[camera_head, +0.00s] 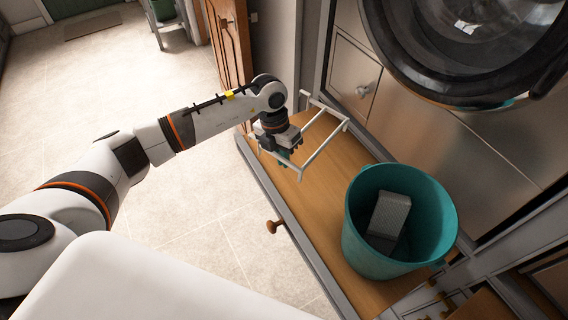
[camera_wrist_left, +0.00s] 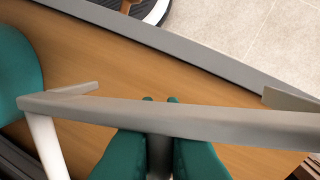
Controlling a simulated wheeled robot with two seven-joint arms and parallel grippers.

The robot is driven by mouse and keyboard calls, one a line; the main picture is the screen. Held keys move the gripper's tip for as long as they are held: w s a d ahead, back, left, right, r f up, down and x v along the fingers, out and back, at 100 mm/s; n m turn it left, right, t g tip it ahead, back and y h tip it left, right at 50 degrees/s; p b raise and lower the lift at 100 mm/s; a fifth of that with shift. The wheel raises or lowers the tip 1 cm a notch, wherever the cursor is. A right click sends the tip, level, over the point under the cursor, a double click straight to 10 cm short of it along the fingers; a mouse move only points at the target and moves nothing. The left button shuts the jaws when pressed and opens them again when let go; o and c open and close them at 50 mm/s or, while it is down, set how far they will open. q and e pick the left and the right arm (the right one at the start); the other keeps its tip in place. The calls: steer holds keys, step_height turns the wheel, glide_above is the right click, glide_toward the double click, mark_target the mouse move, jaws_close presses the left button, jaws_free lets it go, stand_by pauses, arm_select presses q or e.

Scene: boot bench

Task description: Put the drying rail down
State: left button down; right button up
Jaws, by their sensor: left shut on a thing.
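The drying rail (camera_head: 324,147) is a white frame of thin bars. It is over the wooden bench top (camera_head: 330,185), toward its far end. My left gripper (camera_head: 284,158) is shut on one of its bars. In the left wrist view the teal fingers (camera_wrist_left: 161,140) are closed at a pale bar of the rail (camera_wrist_left: 215,122), which runs across the picture above the wood (camera_wrist_left: 85,75). I cannot tell whether the rail touches the bench. My right gripper is out of view.
A teal bucket (camera_head: 357,243) with a grey box-like thing (camera_head: 389,214) in it stands on the near part of the bench. A cabinet front (camera_head: 350,70) and a round dark machine door (camera_head: 470,50) rise behind. Bare wood lies between rail and bucket.

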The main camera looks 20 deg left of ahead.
mark_target(286, 176)
arm_select(q)
step_height(286, 176, down, 4)
steer(key=shift+r+p, duration=0.1)
steer(key=shift+p, duration=0.2)
steer(key=shift+w+d+f, duration=0.1)
steer(key=shift+w+f, duration=0.05)
steer(key=shift+f, duration=0.2)
steer(key=shift+f, duration=0.25)
steer(key=c, duration=1.5)
jaws_free()
steer(key=shift+r, duration=0.1)
